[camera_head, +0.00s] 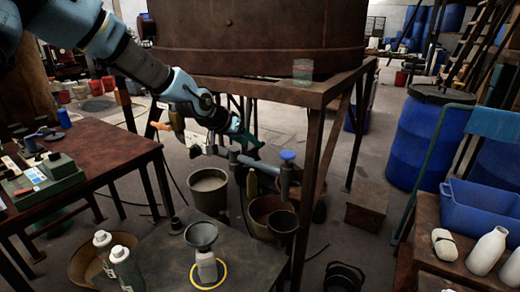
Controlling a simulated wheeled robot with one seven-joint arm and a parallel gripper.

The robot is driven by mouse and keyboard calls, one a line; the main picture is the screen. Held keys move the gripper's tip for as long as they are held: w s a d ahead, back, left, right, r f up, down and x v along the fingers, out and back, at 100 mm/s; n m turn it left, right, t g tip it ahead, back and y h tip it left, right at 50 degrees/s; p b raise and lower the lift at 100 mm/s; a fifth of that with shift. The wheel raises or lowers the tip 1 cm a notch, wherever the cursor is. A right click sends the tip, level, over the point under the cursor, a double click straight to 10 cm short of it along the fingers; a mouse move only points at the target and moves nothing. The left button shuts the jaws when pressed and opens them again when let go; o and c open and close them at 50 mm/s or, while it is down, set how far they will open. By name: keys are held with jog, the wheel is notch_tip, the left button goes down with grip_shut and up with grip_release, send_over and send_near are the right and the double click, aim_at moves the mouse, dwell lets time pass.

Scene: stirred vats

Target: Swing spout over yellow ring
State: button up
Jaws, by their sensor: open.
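The yellow ring (224,279) lies on the dark low table in the foreground. A pale bottle (207,268) stands inside it with a grey funnel (201,234) on top. The grey spout pipe (258,165) runs roughly level below the vat, with a blue cap (287,155) at its right end. It lies behind and to the right of the ring, apart from it in the picture. My arm reaches in from the upper left. My gripper (240,138) is open just above the pipe's left part. I cannot tell whether it touches the pipe; the contact area is small and partly hidden.
The rusty vat (255,35) stands on a brown frame (320,95) whose front leg is right of the pipe. Buckets (208,190) stand below. Two bottles (122,265) stand left of the ring. A brown table (85,160) is left; a blue barrel (425,140) is right.

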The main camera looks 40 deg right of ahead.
jog(key=p+x, duration=0.1)
jog(key=x, duration=0.7)
jog(key=shift+d+f+p, duration=0.15)
jog(key=shift+f+p, duration=0.1)
jog(key=shift+p, duration=0.05)
jog(key=shift+c, duration=0.4)
grip_shut()
dwell(0.6)
